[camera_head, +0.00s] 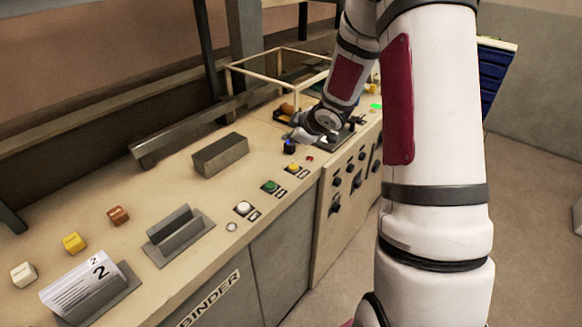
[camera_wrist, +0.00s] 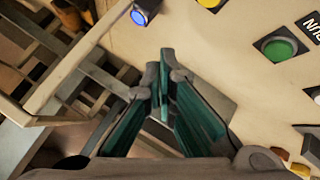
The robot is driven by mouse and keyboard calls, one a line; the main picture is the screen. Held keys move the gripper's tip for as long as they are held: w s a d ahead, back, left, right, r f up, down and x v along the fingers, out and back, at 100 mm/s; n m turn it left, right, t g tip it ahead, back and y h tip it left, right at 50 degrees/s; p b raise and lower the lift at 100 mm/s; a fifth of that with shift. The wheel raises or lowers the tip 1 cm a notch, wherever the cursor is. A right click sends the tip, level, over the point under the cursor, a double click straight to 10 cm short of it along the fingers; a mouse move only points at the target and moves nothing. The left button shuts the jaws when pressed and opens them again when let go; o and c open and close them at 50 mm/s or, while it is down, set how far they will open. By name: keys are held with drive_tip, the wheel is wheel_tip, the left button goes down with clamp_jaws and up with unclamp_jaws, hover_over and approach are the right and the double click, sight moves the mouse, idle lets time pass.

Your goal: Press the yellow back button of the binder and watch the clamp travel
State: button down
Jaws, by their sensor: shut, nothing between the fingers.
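The round yellow button (camera_head: 294,168) sits on the beige binder panel, between a green button and a small red one. It also shows at the top edge of the wrist view (camera_wrist: 210,3), partly cut off. My gripper (camera_head: 294,136) is shut and empty, beyond the yellow button and close to the blue button (camera_head: 290,147). In the wrist view my gripper's fingertips (camera_wrist: 165,60) point toward the panel, apart from the yellow button. The blue button (camera_wrist: 140,17) glows there. I cannot tell which part is the clamp; a grey block (camera_head: 220,155) lies on the binder top.
The green button (camera_head: 270,187) and white button (camera_head: 244,208) stand nearer along the front edge. A holder with sheets marked 2 (camera_head: 92,285) is at lower left, beside small white, yellow and brown blocks. A metal frame (camera_head: 280,65) rises behind my gripper.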

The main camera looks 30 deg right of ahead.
drive_tip(key=b, duration=0.4)
hover_over(292, 168)
drive_tip(key=f, duration=0.4)
drive_tip(key=shift+w+f, duration=0.3)
drive_tip(key=shift+s+f+b, duration=0.15)
drive_tip(key=shift+f+b, duration=0.4)
drive_tip(key=shift+f, duration=0.8)
drive_tip(key=shift+f, duration=0.1)
drive_tip(key=shift+f, duration=0.3)
